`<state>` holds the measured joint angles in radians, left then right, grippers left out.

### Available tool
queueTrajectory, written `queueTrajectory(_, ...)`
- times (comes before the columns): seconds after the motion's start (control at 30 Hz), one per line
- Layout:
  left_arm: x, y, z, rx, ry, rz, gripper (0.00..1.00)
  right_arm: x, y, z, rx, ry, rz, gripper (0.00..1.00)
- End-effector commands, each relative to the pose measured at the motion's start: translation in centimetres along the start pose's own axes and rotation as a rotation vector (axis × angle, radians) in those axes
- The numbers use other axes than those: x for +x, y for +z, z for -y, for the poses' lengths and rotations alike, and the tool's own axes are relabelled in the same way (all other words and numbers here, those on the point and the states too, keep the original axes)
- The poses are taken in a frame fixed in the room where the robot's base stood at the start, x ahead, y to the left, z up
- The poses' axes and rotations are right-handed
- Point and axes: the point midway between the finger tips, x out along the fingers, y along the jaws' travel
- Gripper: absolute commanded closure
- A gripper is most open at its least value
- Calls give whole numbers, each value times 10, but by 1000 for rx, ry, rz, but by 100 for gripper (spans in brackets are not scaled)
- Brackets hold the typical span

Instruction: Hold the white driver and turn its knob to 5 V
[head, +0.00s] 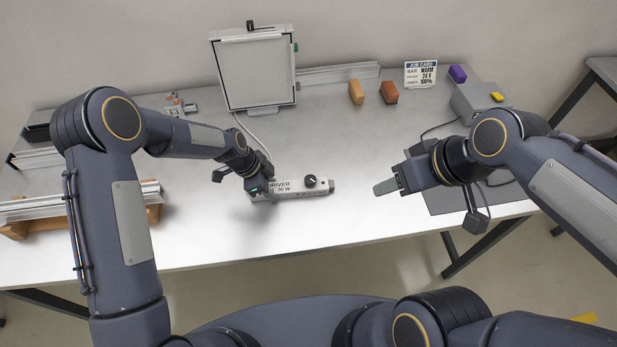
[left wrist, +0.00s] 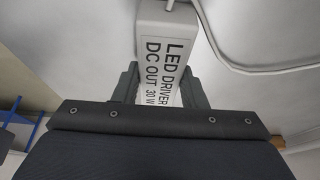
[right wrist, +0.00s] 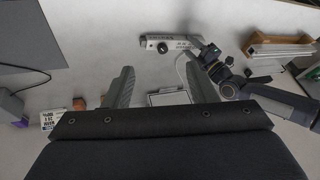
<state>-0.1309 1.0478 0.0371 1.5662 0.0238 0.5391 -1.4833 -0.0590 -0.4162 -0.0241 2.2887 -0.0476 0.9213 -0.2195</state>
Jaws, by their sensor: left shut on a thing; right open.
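The white driver (head: 290,188) lies at the middle of the table, with its black knob (head: 310,181) on the upper face near its right end. My left gripper (head: 258,191) is shut on the driver's left part; the left wrist view shows the driver (left wrist: 162,55) between the fingers, with "LED DRIVER DC OUT 30 W" printed on it. My right gripper (head: 386,188) is open and empty, to the right of the driver and apart from it. The right wrist view shows the knob (right wrist: 163,47) beyond the fingers. The knob's setting is too small to read.
A light panel (head: 254,72) stands at the back, with a white cable running to the driver. Two blocks, orange (head: 356,92) and brown (head: 389,92), a job card (head: 420,74) and a grey box (head: 478,101) are at the back right. Aluminium bars (head: 80,204) lie at left.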

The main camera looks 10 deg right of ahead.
Motion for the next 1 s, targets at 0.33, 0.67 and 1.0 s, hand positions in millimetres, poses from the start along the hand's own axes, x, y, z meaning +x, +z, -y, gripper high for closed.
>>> queueTrajectory(0.33, 0, 0, 0, 0, -1, 0, 91, 67, -87, -4, -543, -10, 220, 48)
queueTrajectory(0.67, 0, 0, 0, 0, -1, 0, 91, 170, -140, 17, -1046, -45, 416, 48)
queueTrajectory(1.0, 0, 0, 0, -1, -1, 0, 91, 226, -150, 31, -1281, -70, 507, 48)
